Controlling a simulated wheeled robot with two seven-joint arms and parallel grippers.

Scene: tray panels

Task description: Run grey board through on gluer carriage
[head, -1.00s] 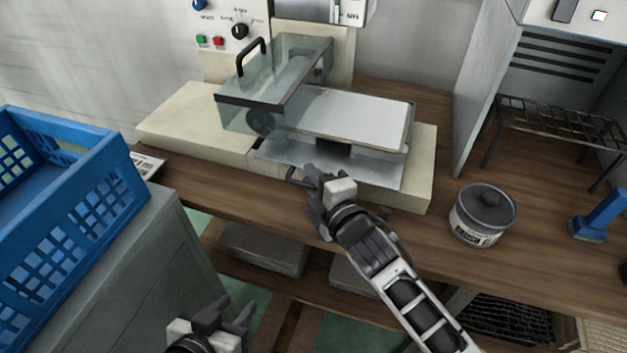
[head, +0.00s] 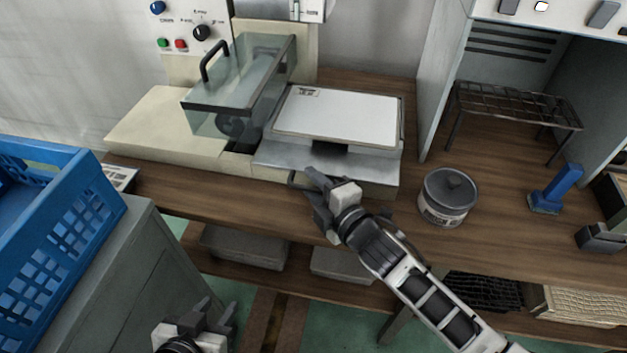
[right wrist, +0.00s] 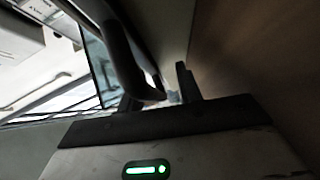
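The board (head: 340,120), pale grey-white with a small printed label at its far left corner, lies flat on the metal gluer carriage (head: 280,156). The carriage is at the right part of the cream gluer bed (head: 150,130), and the board lies to the right of the clear hood (head: 215,95). A dark roller shows under the hood. My right gripper (head: 310,183) is at the dark carriage handle (head: 296,181) on the front edge and appears shut on it. In the right wrist view the handle (right wrist: 122,60) runs beside a finger. My left gripper (head: 220,305) is open and empty, low at the front.
A wire rack (head: 515,105) stands inside a grey booth. A blue crate (head: 65,240) sits on a cabinet at left. The control panel (head: 190,30) is behind the gluer.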

